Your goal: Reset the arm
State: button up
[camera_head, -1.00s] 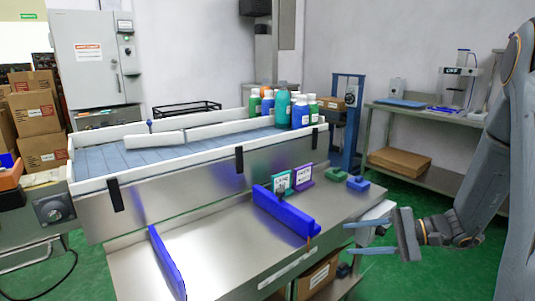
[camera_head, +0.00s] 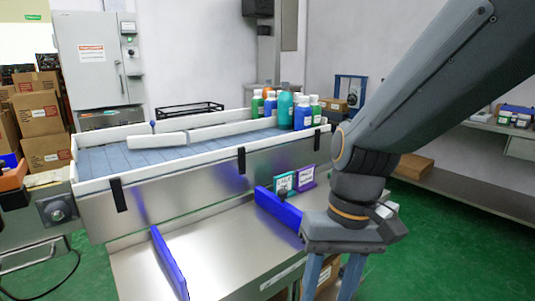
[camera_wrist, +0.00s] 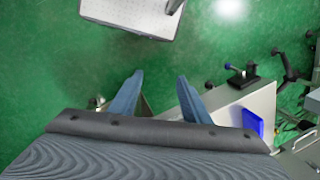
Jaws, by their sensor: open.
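My gripper (camera_head: 329,288) hangs at the front right of the steel table (camera_head: 225,248), with its fingers pointing down. In the wrist view my gripper (camera_wrist: 160,78) shows two blue fingers apart over green floor. My arm reaches in from the upper right and hides the right part of the table and part of the long blue bar (camera_head: 277,208). The fingertips run to the lower edge of the head view.
Several bottles (camera_head: 303,113) stand at the right end of the conveyor (camera_head: 105,158). A teal sign (camera_head: 284,184) and a purple sign (camera_head: 304,177) stand behind the long blue bar. Another blue bar (camera_head: 168,262) lies left. A shelf bench (camera_head: 465,186) stands right; green floor (camera_head: 440,235) is clear.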

jog(key=s+d+r+m+t+h+p, duration=0.1)
jog(key=d+r+p, duration=0.8)
jog(key=p, duration=0.9)
jog(key=shift+s+d+r+h, duration=0.15)
jog(key=shift+r+h, duration=0.15)
jog(key=shift+r, duration=0.55)
